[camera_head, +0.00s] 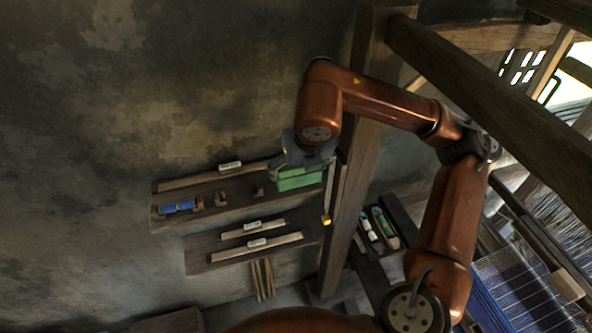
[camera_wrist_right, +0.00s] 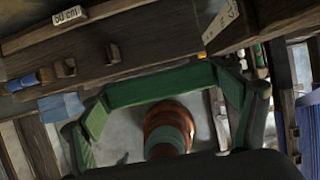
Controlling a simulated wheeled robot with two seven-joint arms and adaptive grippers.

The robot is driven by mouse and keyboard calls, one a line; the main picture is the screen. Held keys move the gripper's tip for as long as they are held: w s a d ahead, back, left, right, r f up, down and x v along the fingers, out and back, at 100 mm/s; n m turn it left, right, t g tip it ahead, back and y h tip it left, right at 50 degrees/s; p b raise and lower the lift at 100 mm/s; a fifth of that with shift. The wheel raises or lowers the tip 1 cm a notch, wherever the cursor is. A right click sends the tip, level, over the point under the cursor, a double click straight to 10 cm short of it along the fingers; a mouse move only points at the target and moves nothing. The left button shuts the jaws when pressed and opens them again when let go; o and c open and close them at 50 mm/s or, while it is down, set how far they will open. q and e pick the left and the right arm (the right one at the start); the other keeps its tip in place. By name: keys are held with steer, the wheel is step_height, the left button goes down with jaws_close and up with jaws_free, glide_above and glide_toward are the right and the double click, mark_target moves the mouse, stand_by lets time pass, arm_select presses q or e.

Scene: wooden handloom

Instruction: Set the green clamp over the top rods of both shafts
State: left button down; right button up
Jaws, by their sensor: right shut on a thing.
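My right gripper (camera_head: 298,160) is shut on the green clamp (camera_head: 300,180) and holds it in front of the wall shelves, left of the loom's upright post. In the right wrist view the clamp (camera_wrist_right: 160,86) is a green bracket with a long bar and two bent side arms, spanning between the dark fingers. The top rods of the shafts cannot be made out in either view. My left gripper is not in view.
A wall shelf (camera_head: 230,211) carries blue spools (camera_head: 178,206) and small wooden pieces; a lower board (camera_head: 205,259) holds labelled sticks. The loom's post (camera_head: 352,200) and thick beam (camera_head: 480,85) stand close to my right arm. Blue warp (camera_head: 520,285) lies at lower right.

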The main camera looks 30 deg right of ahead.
steer(key=w+d+f, duration=0.1)
steer(key=w+f, duration=0.1)
steer(key=w+d+f+p, duration=0.1)
steer(key=w+f, duration=0.1)
steer(key=w+d+f+p, duration=0.1)
steer(key=w, duration=0.1)
steer(key=shift+w+f, duration=0.2)
steer(key=shift+f, duration=0.2)
steer(key=shift+w+d+f+p, duration=0.1)
steer(key=shift+w+f+p, duration=0.1)
steer(key=shift+f+p, duration=0.2)
steer(key=shift+w+d+f, duration=0.1)
steer(key=shift+w+f, duration=0.1)
steer(key=shift+f, duration=0.1)
step_height(320, 180, down, 3)
steer(key=shift+w+r+p, duration=0.1)
steer(key=shift+w+p, duration=0.05)
steer(key=shift+p, duration=0.6)
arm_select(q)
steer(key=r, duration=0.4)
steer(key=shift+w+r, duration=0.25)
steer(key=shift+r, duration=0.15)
arm_select(e)
steer(key=shift+d, duration=0.1)
